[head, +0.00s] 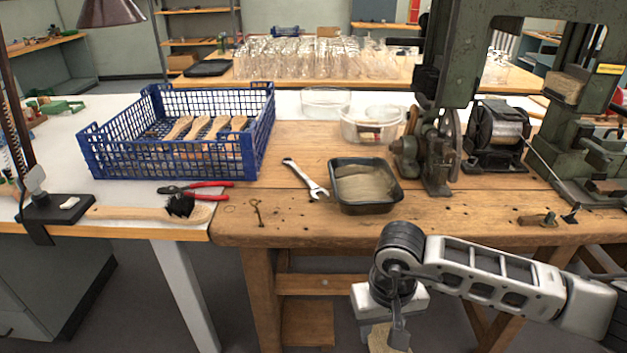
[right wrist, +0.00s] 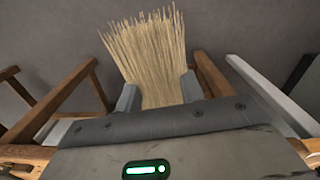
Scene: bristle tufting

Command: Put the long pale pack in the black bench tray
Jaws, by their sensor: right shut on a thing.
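The long pale pack, a bundle of straw-coloured bristles with splayed ends, is between the fingers of my right gripper (right wrist: 158,97) in the right wrist view, where the pack (right wrist: 148,50) fills the jaws. In the head view my right gripper (head: 390,333) hangs in front of the bench's front edge, below its top, and a bit of the pack (head: 379,340) shows at the bottom. The black bench tray (head: 366,208) sits on the wooden bench, farther back and higher than the gripper. Pale brown material (head: 364,186) lies in it. My left gripper is out of view.
A wrench (head: 306,177) lies just left of the tray. A blue crate (head: 165,166) with brush handles, red pliers (head: 200,187) and a brush (head: 150,212) are further left. A green machine (head: 436,150) stands right of the tray. Clear plastic tubs (head: 371,125) stand behind.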

